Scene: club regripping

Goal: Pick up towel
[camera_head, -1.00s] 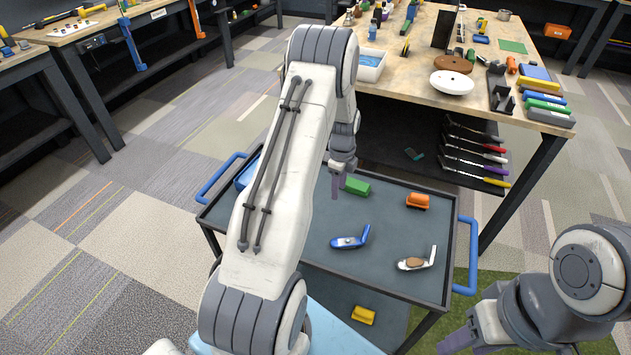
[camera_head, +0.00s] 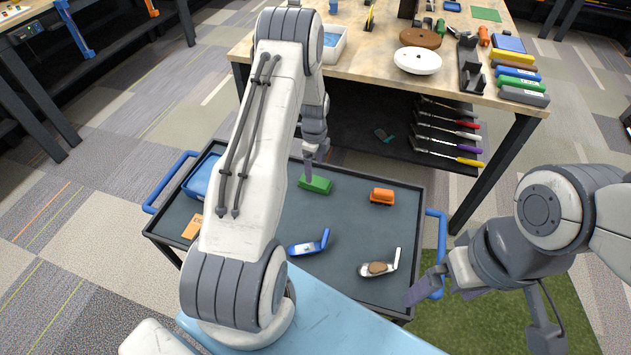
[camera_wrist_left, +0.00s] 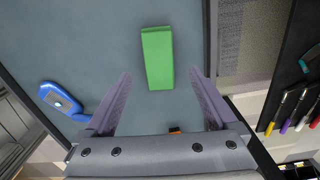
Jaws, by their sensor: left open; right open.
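Nothing in view is clearly recognisable as a towel. A green block-like thing (camera_head: 315,184) lies on the dark top of the cart (camera_head: 345,210). My left gripper (camera_head: 310,168) is above the cart, close to the green thing. In the left wrist view the green thing (camera_wrist_left: 157,58) lies just beyond and between my open left fingers (camera_wrist_left: 160,80), with nothing held. My right gripper (camera_head: 438,287) is open and empty beside the cart's right edge.
A blue club head (camera_head: 308,246), a silver club head (camera_head: 378,268) and an orange thing (camera_head: 381,196) lie on the cart. A blue tray (camera_head: 203,178) is at its left. A workbench (camera_head: 370,65) stands behind, with a white bin (camera_head: 325,43).

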